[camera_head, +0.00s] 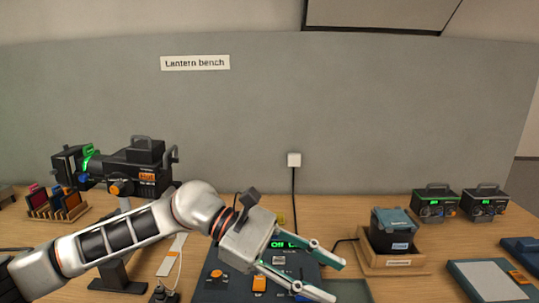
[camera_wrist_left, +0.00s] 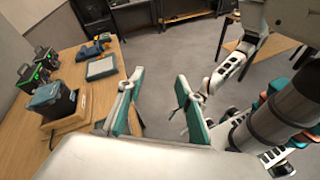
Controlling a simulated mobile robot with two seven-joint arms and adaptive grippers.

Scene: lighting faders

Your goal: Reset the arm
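My left arm comes in from the left over the bench. My left gripper (camera_head: 335,281) is open, with its two green-padded fingers apart and nothing between them. It hangs over the right part of the dark fader console (camera_head: 213,291), and the arm and gripper hide much of that console. A green-lit display and orange knobs show on the console. In the left wrist view the open fingers of the left gripper (camera_wrist_left: 158,90) point past the bench edge toward the floor. I cannot make out my right gripper in either view.
A black lantern (camera_head: 147,173) on a stand is at the left, beside a rack of coloured filters (camera_head: 56,207). A dark battery-like box (camera_head: 393,230) sits on a wooden base at right. Two green-lit units (camera_head: 435,203) stand behind, and a grey-topped pad (camera_head: 487,280) lies front right.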

